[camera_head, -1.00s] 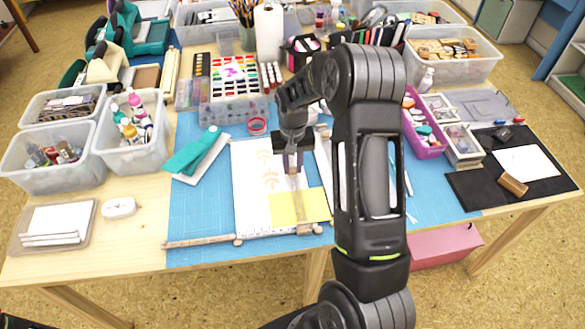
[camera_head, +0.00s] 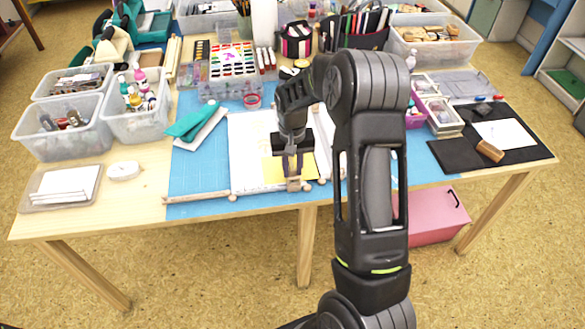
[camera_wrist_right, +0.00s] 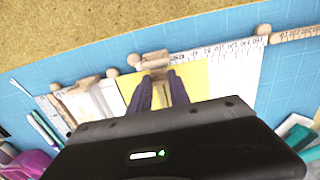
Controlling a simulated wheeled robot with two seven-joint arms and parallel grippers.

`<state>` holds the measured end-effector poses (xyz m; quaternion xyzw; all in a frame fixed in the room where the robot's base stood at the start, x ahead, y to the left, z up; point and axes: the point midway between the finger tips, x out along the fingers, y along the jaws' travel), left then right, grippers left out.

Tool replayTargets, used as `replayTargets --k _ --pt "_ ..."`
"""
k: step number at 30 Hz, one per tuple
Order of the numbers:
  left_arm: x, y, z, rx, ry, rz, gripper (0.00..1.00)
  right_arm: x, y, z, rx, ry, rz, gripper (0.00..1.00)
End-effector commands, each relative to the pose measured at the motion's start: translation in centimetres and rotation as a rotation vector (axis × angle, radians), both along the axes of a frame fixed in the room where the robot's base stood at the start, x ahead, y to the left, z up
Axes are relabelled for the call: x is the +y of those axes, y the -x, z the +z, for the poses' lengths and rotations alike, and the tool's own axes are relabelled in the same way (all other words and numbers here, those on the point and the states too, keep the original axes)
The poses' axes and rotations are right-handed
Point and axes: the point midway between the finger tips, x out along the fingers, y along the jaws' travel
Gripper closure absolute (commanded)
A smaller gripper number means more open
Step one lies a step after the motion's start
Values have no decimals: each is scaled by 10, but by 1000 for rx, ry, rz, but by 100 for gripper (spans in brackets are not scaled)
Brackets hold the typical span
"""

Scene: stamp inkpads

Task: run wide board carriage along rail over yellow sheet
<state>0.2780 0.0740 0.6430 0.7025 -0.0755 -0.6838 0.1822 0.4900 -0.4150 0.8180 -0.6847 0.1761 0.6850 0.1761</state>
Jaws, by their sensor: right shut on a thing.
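My right gripper (camera_head: 292,174) is shut on a wooden board carriage (camera_head: 293,185) at the table's front edge. In the right wrist view, its two fingers (camera_wrist_right: 160,80) reach down to this carriage (camera_wrist_right: 152,62) on the wooden rail (camera_wrist_right: 205,53). The yellow sheet (camera_head: 275,170) lies under and beside the fingers; it shows on both sides of them in the wrist view (camera_wrist_right: 193,78). The rail (camera_head: 250,190) runs along the front edge of the blue mat. The fingers hide part of the carriage. My left gripper is not in view.
Another wooden piece (camera_wrist_right: 82,88) with a white board sits further along the rail in the wrist view. A white sheet (camera_head: 245,140) lies on the blue mat (camera_head: 195,175). Bins of bottles (camera_head: 135,115) stand left; a black mat (camera_head: 455,152) lies right.

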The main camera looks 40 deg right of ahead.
Motion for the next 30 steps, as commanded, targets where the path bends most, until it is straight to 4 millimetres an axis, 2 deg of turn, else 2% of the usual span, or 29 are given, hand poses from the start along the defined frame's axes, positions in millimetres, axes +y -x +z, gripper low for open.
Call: replayTargets --k 1,2,9,20,23,30 --pt "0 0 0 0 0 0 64 0 0 0 -1 0 0 100" --pt "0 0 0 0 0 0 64 0 0 0 -1 0 0 75" --pt "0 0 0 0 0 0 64 0 0 0 -1 0 0 55" --pt "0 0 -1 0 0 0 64 0 -1 4 -1 0 0 55" --pt "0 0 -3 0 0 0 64 0 -1 14 -4 1 0 55" --pt "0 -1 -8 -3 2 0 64 0 -1 53 -5 1 0 55"
